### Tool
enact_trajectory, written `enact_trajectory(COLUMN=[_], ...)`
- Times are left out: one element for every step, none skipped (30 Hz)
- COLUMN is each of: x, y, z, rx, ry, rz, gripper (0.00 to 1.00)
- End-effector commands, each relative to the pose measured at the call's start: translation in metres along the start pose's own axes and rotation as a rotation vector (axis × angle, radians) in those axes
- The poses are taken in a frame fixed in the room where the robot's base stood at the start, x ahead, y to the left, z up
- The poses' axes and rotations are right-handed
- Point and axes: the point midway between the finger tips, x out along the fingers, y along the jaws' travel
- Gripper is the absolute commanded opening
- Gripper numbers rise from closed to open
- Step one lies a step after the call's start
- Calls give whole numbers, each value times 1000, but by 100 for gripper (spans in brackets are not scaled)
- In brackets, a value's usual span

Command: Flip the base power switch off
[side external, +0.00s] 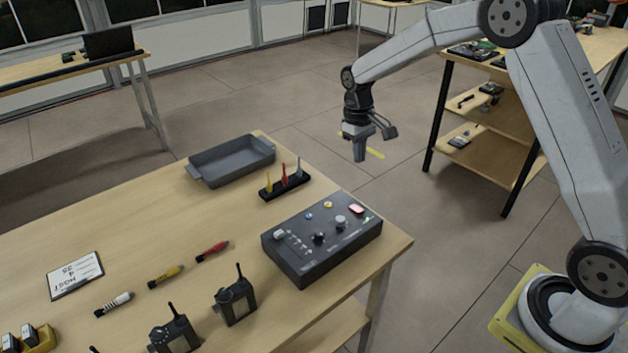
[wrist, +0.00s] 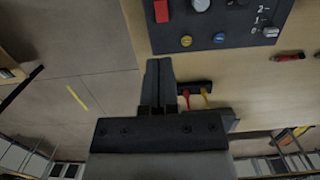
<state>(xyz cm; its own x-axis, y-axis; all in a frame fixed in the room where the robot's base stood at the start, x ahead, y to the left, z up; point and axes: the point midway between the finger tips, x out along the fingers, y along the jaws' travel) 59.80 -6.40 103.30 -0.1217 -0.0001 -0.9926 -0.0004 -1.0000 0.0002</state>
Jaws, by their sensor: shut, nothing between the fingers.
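The base unit (side external: 310,262) is a dark grey box with controls on its sloped top, near the right corner of the wooden table. A red, light-edged switch (side external: 357,209) sits at its far right end, with a small green mark beside it. In the wrist view the unit (wrist: 240,30) is at the top, cut off by the frame edge, with the red switch (wrist: 162,11) at its left. My gripper (side external: 360,158) is shut and empty, in the air beyond the table's far edge, pointing down. In the wrist view its fingertips (wrist: 158,63) are apart from the unit.
A black rack (side external: 284,188) with yellow, red and grey upright pieces stands behind the unit. A grey tray (side external: 232,162) is at the back. The space above the unit is clear.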

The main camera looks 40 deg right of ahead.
Motion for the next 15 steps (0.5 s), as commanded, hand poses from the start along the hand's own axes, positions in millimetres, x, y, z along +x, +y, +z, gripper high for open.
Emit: enact_trajectory(x=[0,0,0,0,0,0,0,0,0,0,1,1,2,3,5], y=[0,0,0,0,0,0,0,0,0,0,0,0,0,0,0], z=[0,0,0,0,0,0,0,0,0,0,0,0,0,0,0], rx=[0,0,0,0,0,0,0,0,0,0,0,0,0,0,0], ry=[-1,-1,-1,-1,-1,-1,-1,-1,-1,-1,-1,-1,-1,-2,-2], rz=[0,0,0,0,0,0,0,0,0,0,0,0,0,0,0], gripper=[0,0,0,0,0,0,0,0,0,0,0,0,0,0,0])
